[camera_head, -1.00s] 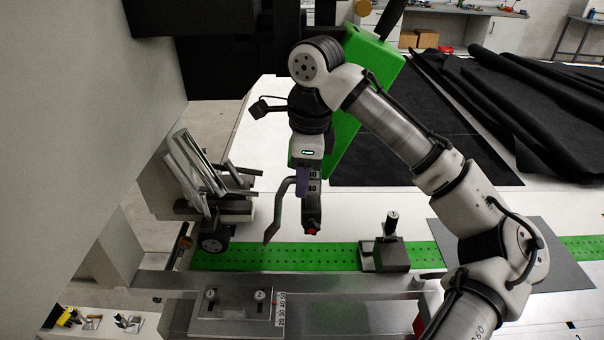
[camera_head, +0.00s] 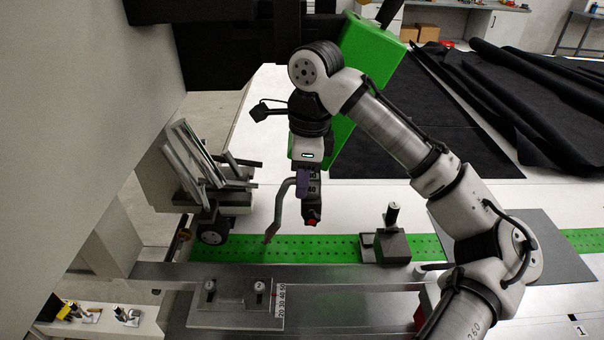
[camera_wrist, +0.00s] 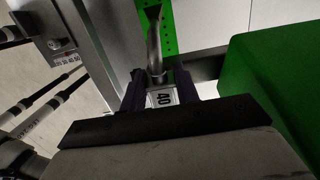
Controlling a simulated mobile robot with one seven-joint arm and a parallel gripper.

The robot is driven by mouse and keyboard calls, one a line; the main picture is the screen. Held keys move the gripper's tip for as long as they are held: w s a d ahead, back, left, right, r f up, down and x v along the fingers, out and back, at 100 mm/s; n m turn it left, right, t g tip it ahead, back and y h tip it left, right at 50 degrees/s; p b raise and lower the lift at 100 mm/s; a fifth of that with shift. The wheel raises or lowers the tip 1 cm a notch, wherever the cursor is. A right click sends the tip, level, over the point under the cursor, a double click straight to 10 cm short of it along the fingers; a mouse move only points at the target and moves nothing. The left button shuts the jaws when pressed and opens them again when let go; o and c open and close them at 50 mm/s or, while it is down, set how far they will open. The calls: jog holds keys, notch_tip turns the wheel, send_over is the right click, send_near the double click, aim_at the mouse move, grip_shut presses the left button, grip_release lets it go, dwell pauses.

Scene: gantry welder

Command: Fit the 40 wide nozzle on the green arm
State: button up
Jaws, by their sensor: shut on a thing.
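My gripper (camera_head: 309,176) points down over the worktable, shut on the nozzle marked 40 (camera_head: 277,207). The nozzle is a bent grey metal tube that slants down to the left in the head view. In the wrist view, its white 40 label (camera_wrist: 163,98) sits between my dark fingers (camera_wrist: 165,88). The green arm (camera_head: 370,52) stands behind my wrist, tilted and partly hidden. A large green block, seemingly this arm, fills the right of the wrist view (camera_wrist: 275,75). A dark piece with a red tip (camera_head: 312,214) hangs beneath my gripper; its attachment is unclear.
A green perforated strip (camera_head: 320,249) crosses the table. A dark block with an upright knob (camera_head: 388,243) stands on it. A metal plate (camera_head: 235,312) with a number scale lies in front. Metal brackets (camera_head: 205,170) stand left. Black sheets (camera_head: 530,100) lie at the back right.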

jog(key=shift+f, duration=0.55)
jog(key=o, duration=1.2)
jog(key=shift+r, duration=0.1)
jog(key=r, duration=0.4)
jog(key=d+r+b, duration=0.1)
jog(key=r, duration=0.8)
jog(key=shift+s+d+r, duration=0.1)
jog(key=shift+d+r, duration=0.15)
